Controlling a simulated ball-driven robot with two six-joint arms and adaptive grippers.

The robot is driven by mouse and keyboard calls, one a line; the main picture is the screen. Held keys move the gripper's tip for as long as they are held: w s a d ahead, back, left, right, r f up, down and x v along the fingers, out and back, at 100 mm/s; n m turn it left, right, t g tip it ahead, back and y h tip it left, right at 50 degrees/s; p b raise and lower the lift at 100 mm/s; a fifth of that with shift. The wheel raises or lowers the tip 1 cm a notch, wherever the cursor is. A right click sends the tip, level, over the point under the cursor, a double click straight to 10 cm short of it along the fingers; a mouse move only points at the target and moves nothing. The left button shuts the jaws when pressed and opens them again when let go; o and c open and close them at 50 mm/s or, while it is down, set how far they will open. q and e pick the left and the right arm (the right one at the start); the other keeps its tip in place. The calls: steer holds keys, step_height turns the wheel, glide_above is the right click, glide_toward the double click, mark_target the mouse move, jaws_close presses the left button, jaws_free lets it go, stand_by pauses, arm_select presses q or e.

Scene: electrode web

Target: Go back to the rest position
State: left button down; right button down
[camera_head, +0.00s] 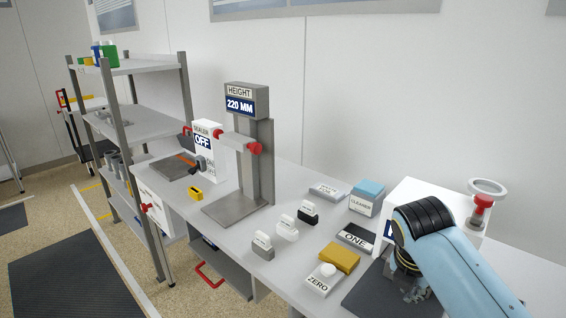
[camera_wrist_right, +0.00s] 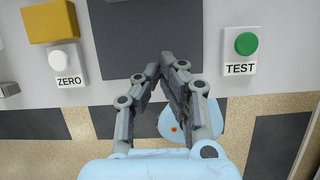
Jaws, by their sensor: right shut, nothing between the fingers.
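My right gripper (camera_wrist_right: 160,68) is shut and empty. In the right wrist view its fingertips meet above a dark mat at the front of the bench, between the ZERO block (camera_wrist_right: 62,65) and the TEST button (camera_wrist_right: 245,50). In the head view my right arm comes in from the lower right, and the gripper (camera_head: 408,290) is partly hidden beneath its blue wrist. My left gripper is not in view.
The bench (camera_head: 305,278) carries a HEIGHT 220 MM stand (camera_head: 262,160), a sealer reading OFF (camera_head: 205,138), a ONE block (camera_head: 356,238), a yellow block (camera_head: 339,257) and a CLEANER box (camera_head: 363,205). A white machine (camera_head: 410,190) stands close behind my right arm. A shelf rack (camera_head: 145,125) stands left.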

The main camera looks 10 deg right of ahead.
steer(key=s+a+r+m+y, duration=0.1)
steer(key=s+r+m, duration=0.2)
steer(key=s+m, duration=0.5)
steer(key=s+a+r+m+t+y, duration=0.1)
steer(key=s+r+m, duration=0.2)
steer(key=s+m, duration=0.5)
steer(key=s+a+r+m+y, duration=0.1)
steer(key=s+r+m, duration=0.2)
steer(key=s+m, duration=0.5)
step_height(320, 180, down, 38)
steer(key=s+d+f+g+b, duration=0.1)
steer(key=s+d+g+b, duration=0.1)
steer(key=b, duration=1)
steer(key=s+f+b, duration=0.4)
steer(key=s+f, duration=0.5)
steer(key=f, duration=0.3)
steer(key=s+d+f+m+g+b, duration=0.1)
steer(key=s+f+b, duration=0.4)
steer(key=s+f, duration=0.4)
step_height(320, 180, down, 4)
steer(key=shift+d+r, duration=0.2)
steer(key=shift+r, duration=0.05)
